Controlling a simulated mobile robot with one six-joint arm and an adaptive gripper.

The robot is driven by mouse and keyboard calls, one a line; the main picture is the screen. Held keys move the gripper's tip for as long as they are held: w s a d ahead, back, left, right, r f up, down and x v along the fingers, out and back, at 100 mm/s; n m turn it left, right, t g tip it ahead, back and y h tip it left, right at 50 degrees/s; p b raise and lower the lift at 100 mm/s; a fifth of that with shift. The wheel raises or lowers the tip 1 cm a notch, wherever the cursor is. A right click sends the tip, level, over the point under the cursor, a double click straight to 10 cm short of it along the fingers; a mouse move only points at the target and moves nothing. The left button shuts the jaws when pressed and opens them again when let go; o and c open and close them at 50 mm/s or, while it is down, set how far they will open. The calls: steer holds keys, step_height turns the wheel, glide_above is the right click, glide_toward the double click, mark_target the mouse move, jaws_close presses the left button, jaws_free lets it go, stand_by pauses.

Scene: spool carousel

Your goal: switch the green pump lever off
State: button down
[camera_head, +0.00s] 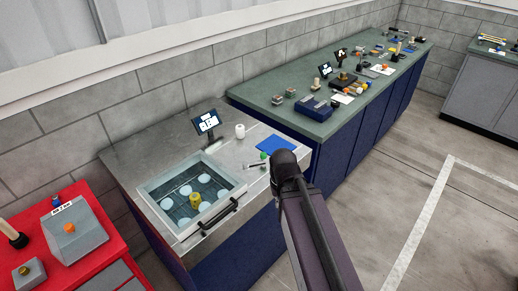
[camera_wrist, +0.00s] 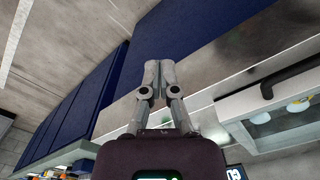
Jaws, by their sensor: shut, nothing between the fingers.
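A small green knob (camera_head: 263,155), likely the green pump lever, stands on the steel bench top near its right side. It is too small in the head view to tell which way the lever is set. My arm comes in from the lower right and its end is just right of the knob. My gripper is hidden behind the arm in the head view. In the wrist view my gripper (camera_wrist: 160,72) is shut and empty, its fingertips together in front of the bench side. The lever cannot be made out in the wrist view.
A glass-topped carousel box (camera_head: 183,237) with a black handle (camera_head: 220,217) and a yellow spool (camera_head: 196,200) is left of the knob. A screen (camera_head: 206,122), white spool (camera_head: 240,131) and blue mat (camera_head: 276,145) are nearby. A cluttered green bench (camera_head: 290,118) stands beyond.

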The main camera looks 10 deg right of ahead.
steer(key=shift+a, duration=0.15)
steer(key=w+r+n+t+p, duration=0.1)
steer(key=w+r+p, duration=0.2)
steer(key=w, duration=1.1)
steer(key=w+r+n+t+y+p, duration=0.1)
steer(key=w+r+p, duration=0.3)
steer(key=w, duration=1.1)
steer(key=shift+w+a+r+n+t, duration=0.2)
steer(key=shift+a+r+n+t, duration=0.35)
steer(key=shift+n+t, duration=0.25)
steer(key=shift+f, duration=0.15)
steer(key=b+x, duration=0.9)
steer(key=x, duration=0.1)
steer(key=shift+b, duration=0.35)
steer(key=shift+s+d, duration=0.2)
steer(key=shift+s, duration=0.45)
steer(key=shift+s+d, duration=0.2)
steer(key=shift+s, duration=0.4)
steer(key=shift+s+d, duration=0.25)
steer(key=shift+s, duration=0.4)
steer(key=shift+r, duration=0.25)
steer(key=shift+a, duration=0.1)
